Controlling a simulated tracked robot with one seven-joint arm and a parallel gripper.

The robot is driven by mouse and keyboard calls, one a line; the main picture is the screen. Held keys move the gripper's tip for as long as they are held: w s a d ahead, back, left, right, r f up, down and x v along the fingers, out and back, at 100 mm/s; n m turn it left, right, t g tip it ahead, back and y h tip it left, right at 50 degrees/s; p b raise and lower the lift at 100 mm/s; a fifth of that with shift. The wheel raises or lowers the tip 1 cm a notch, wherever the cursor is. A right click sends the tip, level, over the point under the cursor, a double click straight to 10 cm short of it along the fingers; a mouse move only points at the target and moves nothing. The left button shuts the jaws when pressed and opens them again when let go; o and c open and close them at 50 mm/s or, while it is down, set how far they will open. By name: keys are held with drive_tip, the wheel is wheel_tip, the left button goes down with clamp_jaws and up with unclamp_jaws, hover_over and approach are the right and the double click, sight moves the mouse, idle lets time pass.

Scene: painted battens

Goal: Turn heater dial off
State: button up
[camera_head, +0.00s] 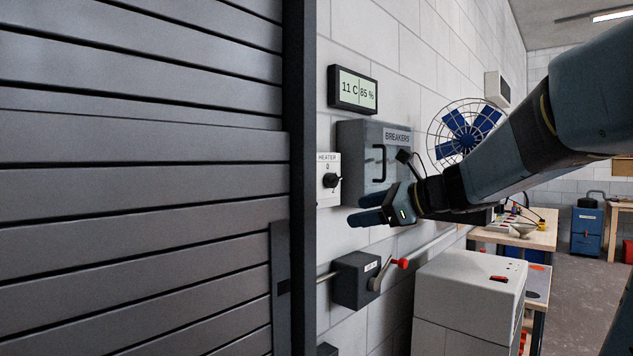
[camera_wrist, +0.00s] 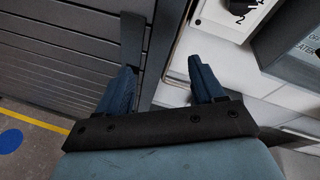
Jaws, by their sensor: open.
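The heater dial (camera_head: 331,181) is a black knob on a small white plate (camera_head: 322,196) marked HEATER, with 0 at the top and 2 at the lower right. It is on the block wall beside the dark shutter. In the wrist view the knob (camera_wrist: 240,6) is cut off at the top edge, right of my fingers, with the 2 visible on its plate. My gripper (camera_head: 368,208) is open and empty, to the right of and below the dial in the head view. Its two blue fingers show apart in the wrist view (camera_wrist: 163,85). Nothing is between them.
A grey breaker box (camera_head: 362,140) is close right of the dial. A display (camera_head: 352,90) hangs above. A dark switch box (camera_head: 355,280) with a red-tipped lever is below. A slatted shutter (camera_head: 140,180) fills the left. A white cabinet (camera_head: 468,290) stands lower right.

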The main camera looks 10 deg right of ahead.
sight(338, 180)
drive_tip(key=w+d+r+m+t, duration=0.4)
drive_tip(key=w+d+r+m, duration=0.1)
drive_tip(key=w+d+m, duration=0.15)
drive_tip(key=x, duration=1.3)
drive_tip(key=shift+s+a+r, duration=0.2)
drive_tip(key=shift+a+r, duration=0.05)
